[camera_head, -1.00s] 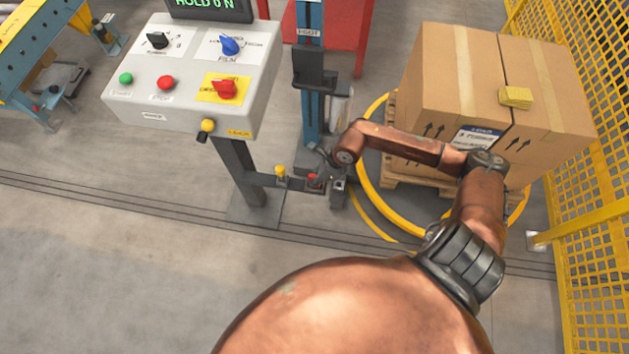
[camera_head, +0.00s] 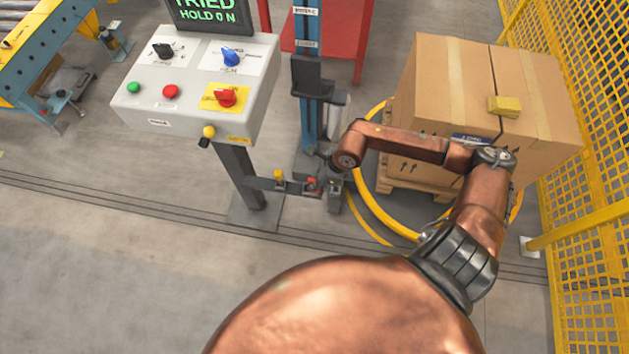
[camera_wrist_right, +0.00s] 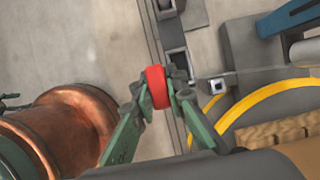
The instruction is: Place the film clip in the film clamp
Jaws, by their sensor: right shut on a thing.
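In the right wrist view, my right gripper (camera_wrist_right: 158,92) is shut on a small red piece, which looks like the film clip (camera_wrist_right: 156,87). The fingers press it from both sides. Just beyond it is a dark bar with grey, open-topped blocks; one block (camera_wrist_right: 175,62) may be the film clamp, but I cannot tell for sure. The clip looks beside the bar, and contact is unclear. In the head view, my right gripper (camera_head: 325,160) is small and mostly hidden by my wrist, beside the low bar. My left gripper is not in view.
A control box (camera_head: 195,85) on a post stands left of the bar. A blue mast (camera_head: 310,120) rises behind it. Taped cartons (camera_head: 440,95) on a pallet sit inside a yellow ring (camera_head: 365,205). Yellow mesh fencing (camera_head: 600,120) is at right. Floor at front left is clear.

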